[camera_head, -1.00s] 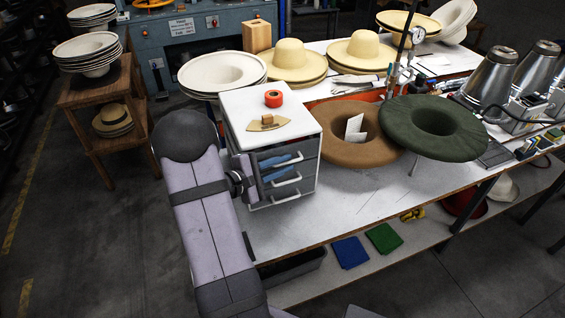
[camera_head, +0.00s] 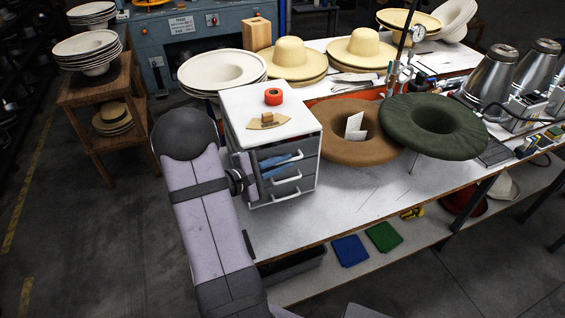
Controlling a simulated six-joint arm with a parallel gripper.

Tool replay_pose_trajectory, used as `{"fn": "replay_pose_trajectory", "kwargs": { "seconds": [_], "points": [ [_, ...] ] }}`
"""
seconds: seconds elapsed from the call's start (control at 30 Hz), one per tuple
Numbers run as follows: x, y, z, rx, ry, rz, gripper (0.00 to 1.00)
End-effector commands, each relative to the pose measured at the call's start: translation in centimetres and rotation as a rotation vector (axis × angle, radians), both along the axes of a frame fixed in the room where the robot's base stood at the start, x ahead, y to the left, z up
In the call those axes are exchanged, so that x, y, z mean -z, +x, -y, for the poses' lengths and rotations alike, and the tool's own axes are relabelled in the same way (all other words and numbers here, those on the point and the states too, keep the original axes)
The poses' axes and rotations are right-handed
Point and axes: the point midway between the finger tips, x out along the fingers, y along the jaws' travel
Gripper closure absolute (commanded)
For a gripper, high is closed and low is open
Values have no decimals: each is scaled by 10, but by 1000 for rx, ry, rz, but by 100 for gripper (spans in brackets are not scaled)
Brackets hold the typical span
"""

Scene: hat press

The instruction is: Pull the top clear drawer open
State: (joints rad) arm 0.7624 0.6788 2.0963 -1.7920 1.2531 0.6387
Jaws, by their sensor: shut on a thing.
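The white drawer cabinet (camera_head: 306,155) stands on the near left part of the bench, with several clear-fronted drawers, each with a white handle. The top clear drawer (camera_head: 275,153) has blue showing behind its front and looks shut or nearly so. My gripper (camera_head: 255,175) is at the left edge of the drawer fronts, beside the left end of the top handle (camera_head: 284,161). It appears shut on that handle, but the exact contact is too small and partly hidden by my wrist.
A red tape roll (camera_head: 273,97) and a small wooden tool (camera_head: 267,121) lie on the cabinet top. A brown hat (camera_head: 345,148) and a green hat (camera_head: 433,140) stand to the right. Bare bench top (camera_head: 350,207) and floor lie in front of the cabinet.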

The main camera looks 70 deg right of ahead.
Motion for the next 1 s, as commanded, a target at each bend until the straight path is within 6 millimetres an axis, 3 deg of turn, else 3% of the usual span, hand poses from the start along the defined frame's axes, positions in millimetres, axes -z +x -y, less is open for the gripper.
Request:
{"fn": "replay_pose_trajectory", "kwargs": {
  "seconds": [1.0],
  "points": [
    [1, -6, -6, 1, 0, -1, 100]
  ]
}}
